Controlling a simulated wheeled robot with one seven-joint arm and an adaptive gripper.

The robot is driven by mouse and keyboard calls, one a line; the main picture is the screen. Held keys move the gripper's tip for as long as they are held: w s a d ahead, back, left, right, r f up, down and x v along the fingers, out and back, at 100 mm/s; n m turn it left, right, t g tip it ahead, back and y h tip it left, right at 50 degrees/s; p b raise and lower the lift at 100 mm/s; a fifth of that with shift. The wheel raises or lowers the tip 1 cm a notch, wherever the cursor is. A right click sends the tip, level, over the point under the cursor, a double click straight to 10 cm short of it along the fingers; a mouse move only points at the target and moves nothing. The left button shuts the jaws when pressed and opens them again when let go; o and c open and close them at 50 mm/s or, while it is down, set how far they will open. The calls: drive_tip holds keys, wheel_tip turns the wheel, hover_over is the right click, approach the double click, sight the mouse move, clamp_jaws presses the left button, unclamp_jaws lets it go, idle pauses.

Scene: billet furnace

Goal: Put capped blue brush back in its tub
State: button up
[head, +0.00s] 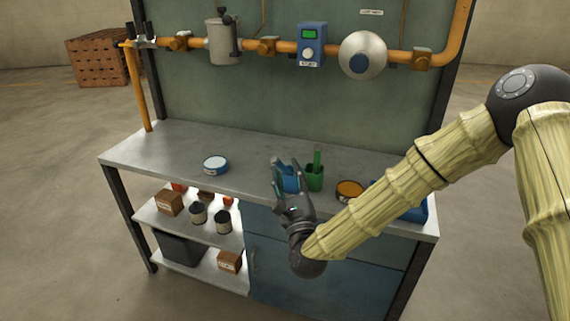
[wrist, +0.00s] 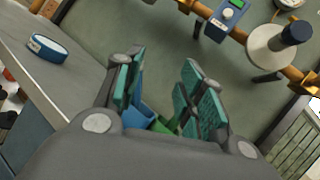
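My gripper (head: 287,172) is over the workbench, in front of the blue tub (head: 291,184) and partly hiding it. In the wrist view the teal-padded fingers of my gripper (wrist: 163,75) stand apart with nothing seen between their tips. The blue tub (wrist: 140,114) shows low between the fingers, partly covered. I cannot make out a capped blue brush in either view; the fingers and arm hide part of the bench. A green tub (head: 314,183) with a green brush (head: 318,157) upright in it stands just right of the blue tub.
A blue-rimmed round tin (head: 215,169) is left on the bench (head: 165,155). An orange-topped tin (head: 349,190) is right of the green tub. A blue object (head: 416,213) at the right end is mostly behind my arm. An orange pipe (head: 275,45) crosses the back panel.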

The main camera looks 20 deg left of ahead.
drive_tip(key=v, duration=0.7)
drive_tip(key=shift+s+f, duration=0.1)
drive_tip(key=shift+s, duration=0.05)
drive_tip(key=s+d+f+n+g+h, duration=0.1)
drive_tip(key=s+d+f+n+g, duration=0.3)
drive_tip(key=f, duration=0.6)
drive_tip(key=s+d+f+n+g+h, duration=0.25)
drive_tip(key=d+f+n, duration=0.3)
drive_tip(key=f, duration=0.45)
drive_tip(key=s+d+f+n+g+h, duration=0.1)
drive_tip(key=s+d+f+n+g, duration=0.35)
drive_tip(key=f, duration=0.55)
drive_tip(key=s+d+f+n+g+h, duration=0.3)
drive_tip(key=s+d+f+n+g, duration=0.1)
drive_tip(key=s+d, duration=0.7)
drive_tip(key=s+d+f+n+g+h, duration=0.3)
drive_tip(key=s+d+f+n, duration=0.3)
drive_tip(key=s+d, duration=0.5)
wheel_tip(320, 180, down, 2)
drive_tip(key=d+g, duration=0.1)
drive_tip(key=d, duration=0.1)
drive_tip(key=shift+s+d+n, duration=0.35)
drive_tip(key=shift+s+n, duration=0.05)
drive_tip(key=shift+a+f, duration=0.1)
drive_tip(key=shift+f, duration=0.05)
drive_tip(key=shift+c, duration=0.4)
